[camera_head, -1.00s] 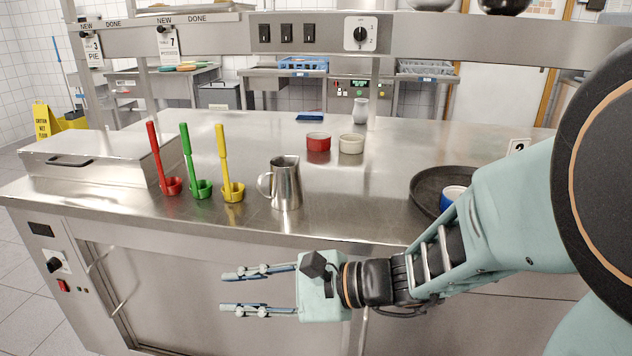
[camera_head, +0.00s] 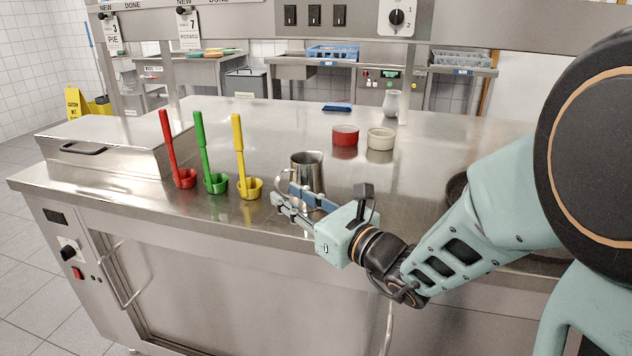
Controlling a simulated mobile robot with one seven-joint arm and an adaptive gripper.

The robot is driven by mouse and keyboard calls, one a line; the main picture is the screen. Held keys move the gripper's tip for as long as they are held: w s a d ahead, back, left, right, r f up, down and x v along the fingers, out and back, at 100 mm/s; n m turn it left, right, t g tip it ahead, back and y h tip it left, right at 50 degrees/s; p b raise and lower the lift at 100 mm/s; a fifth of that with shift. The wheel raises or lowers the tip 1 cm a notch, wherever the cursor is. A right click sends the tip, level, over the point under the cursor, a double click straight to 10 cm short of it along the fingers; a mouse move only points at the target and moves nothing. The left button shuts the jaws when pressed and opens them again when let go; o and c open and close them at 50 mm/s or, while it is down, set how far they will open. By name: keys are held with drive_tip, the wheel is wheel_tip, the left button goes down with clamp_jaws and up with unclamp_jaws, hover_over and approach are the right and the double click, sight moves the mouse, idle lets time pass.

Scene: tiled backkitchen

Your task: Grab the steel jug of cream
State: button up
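The steel jug (camera_head: 308,165) stands upright on the steel counter, near its front edge and right of the yellow ladle. Its lower part is partly hidden behind my gripper's fingers. My gripper (camera_head: 283,197) is at the jug's front side, coming in from the lower right and pointing left. Its two fingers show apart with a gap between them, so it is open. The near finger is in front of the jug; I cannot tell whether either finger touches it.
Red (camera_head: 174,150), green (camera_head: 204,150) and yellow (camera_head: 240,150) ladles stand left of the jug. A steel lidded box (camera_head: 110,140) is farther left.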

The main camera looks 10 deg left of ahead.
drive_tip(key=x, duration=0.5)
drive_tip(key=shift+w+d+r, duration=0.15)
drive_tip(key=shift+w+d, duration=0.05)
drive_tip(key=shift+w, duration=0.05)
clamp_jaws()
drive_tip(key=shift+r, duration=0.1)
